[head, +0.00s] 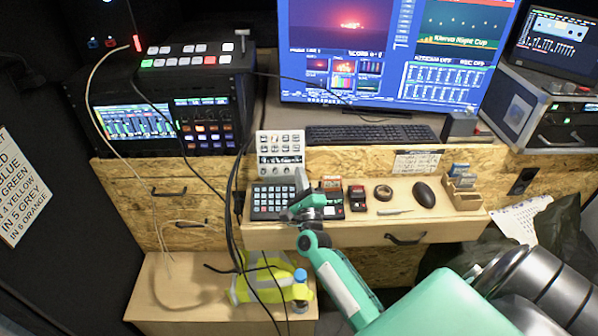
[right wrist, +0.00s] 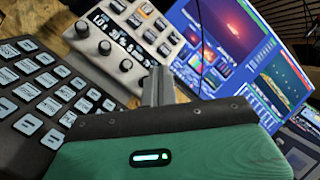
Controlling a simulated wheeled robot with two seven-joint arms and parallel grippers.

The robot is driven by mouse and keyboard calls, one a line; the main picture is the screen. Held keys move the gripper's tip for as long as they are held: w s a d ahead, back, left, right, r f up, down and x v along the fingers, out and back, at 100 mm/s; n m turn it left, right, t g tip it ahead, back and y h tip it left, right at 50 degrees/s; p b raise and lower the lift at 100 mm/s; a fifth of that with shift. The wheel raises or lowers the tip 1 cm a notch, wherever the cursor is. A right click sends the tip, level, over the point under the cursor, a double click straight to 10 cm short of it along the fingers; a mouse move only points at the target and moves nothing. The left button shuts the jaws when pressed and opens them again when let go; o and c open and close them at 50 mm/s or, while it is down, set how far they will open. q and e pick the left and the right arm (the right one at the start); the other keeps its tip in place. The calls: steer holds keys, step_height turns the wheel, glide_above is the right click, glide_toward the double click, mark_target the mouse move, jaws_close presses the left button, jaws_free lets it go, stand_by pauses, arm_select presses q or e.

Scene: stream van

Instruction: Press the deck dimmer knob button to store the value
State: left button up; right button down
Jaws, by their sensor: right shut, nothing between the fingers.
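A light grey control deck (head: 280,142) with rows of keys, a narrow display and a row of dark knobs stands upright at the back of the wooden shelf. In the right wrist view the deck (right wrist: 112,22) shows at the top, with its knobs (right wrist: 104,47) along the lower edge. My right gripper (head: 300,176) is shut and empty, its grey fingers pointing up near the deck's lower right corner. In the right wrist view the fingers (right wrist: 158,86) are beside the right end of the knob row; I cannot tell whether they touch it. My left gripper is out of view.
A black keypad (head: 268,200) lies in front of the deck, partly under my right gripper; it also shows in the right wrist view (right wrist: 40,95). Cables hang at the left.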

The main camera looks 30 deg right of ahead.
steer(key=shift+s+f, duration=0.15)
steer(key=shift+f, duration=0.8)
steer(key=shift+y, duration=0.3)
steer(key=shift+a, duration=0.1)
steer(key=shift+s+a+r+p, duration=0.25)
steer(key=shift+s+r+p, duration=0.05)
steer(key=shift+s+p, duration=0.2)
steer(key=shift+s+a+r+p, duration=0.25)
steer(key=shift+s+p, duration=0.1)
steer(key=shift+s, duration=0.15)
steer(key=shift+s+a+r+p, duration=0.5)
steer(key=shift+s+a+r, duration=0.15)
steer(key=shift+s, duration=0.2)
steer(key=shift+d, duration=0.1)
